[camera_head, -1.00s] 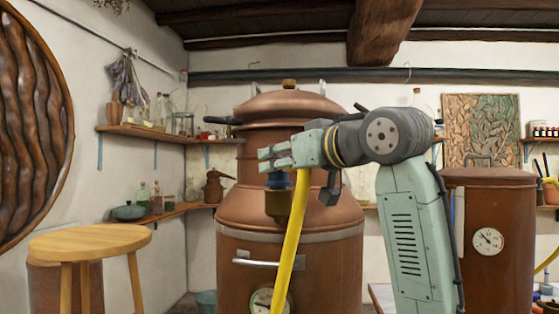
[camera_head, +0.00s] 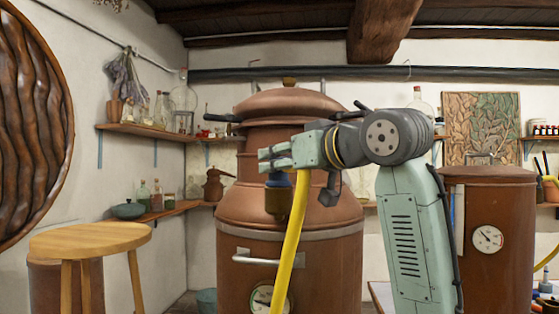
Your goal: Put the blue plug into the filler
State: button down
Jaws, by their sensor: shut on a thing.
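My gripper (camera_head: 272,159) is in front of the large copper still (camera_head: 290,115), its fingers pointing left. It is shut on the blue plug (camera_head: 278,180), which shows just below the fingers. The brass filler (camera_head: 278,205) sticks out from the still directly under the plug. The plug looks upright and lined up over the filler's mouth. I cannot tell whether it is seated in it or only touching it. A yellow hose (camera_head: 293,240) hangs down from under my gripper, in front of the still. Its upper end is hidden by the gripper.
A round wooden stool (camera_head: 90,240) stands at the left. Wall shelves (camera_head: 150,130) with bottles are behind it. A smaller copper vessel (camera_head: 490,210) with a gauge stands at the right. A metal handle (camera_head: 262,262) crosses the still below the filler.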

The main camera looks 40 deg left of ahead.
jog(key=shift+f, duration=0.15)
jog(key=c, duration=1.1)
grip_release()
